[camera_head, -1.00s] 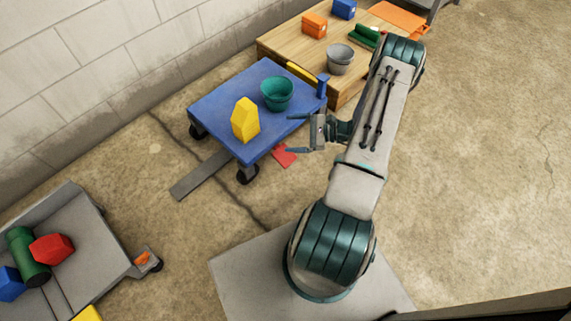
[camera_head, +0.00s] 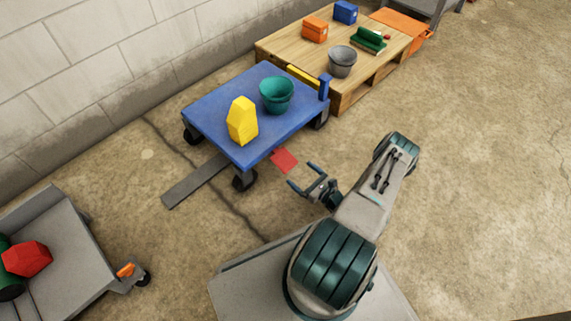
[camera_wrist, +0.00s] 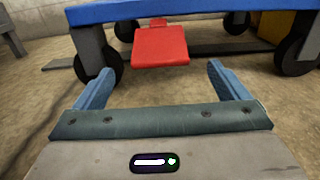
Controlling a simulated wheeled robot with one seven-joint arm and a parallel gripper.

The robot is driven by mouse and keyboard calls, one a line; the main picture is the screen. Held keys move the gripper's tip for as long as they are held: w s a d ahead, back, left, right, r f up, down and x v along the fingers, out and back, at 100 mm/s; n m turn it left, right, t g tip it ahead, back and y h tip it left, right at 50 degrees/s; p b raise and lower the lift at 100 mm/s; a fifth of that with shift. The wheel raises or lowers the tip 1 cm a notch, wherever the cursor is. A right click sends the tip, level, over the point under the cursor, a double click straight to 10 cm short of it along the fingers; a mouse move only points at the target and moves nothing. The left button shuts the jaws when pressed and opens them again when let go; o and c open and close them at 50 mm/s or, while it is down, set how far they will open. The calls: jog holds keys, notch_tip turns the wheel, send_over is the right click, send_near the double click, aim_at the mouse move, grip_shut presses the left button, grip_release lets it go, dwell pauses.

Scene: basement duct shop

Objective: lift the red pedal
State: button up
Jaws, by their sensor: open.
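The red pedal (camera_head: 284,160) sticks out low from the near edge of the blue cart (camera_head: 205,108). In the wrist view the pedal (camera_wrist: 160,46) is a flat red plate under the blue deck edge, ahead of the fingers and slightly left of the middle between them. My gripper (camera_head: 300,175) is open and empty, just short of the pedal and apart from it. In the wrist view both blue fingertips of my gripper (camera_wrist: 160,76) point toward it.
A yellow block (camera_head: 242,122) and a green bowl (camera_head: 276,95) stand on the cart. Black wheels (camera_head: 244,181) flank the pedal. A wooden pallet (camera_head: 370,80) with several items lies behind. A grey cart (camera_head: 75,245) stands at the left. Floor on the right is clear.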

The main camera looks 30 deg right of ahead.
aim_at(290, 166)
jog(key=b+x, duration=0.2)
jog(key=x, duration=0.7)
jog(key=shift+w+b, duration=0.1)
jog(key=shift+b, duration=0.25)
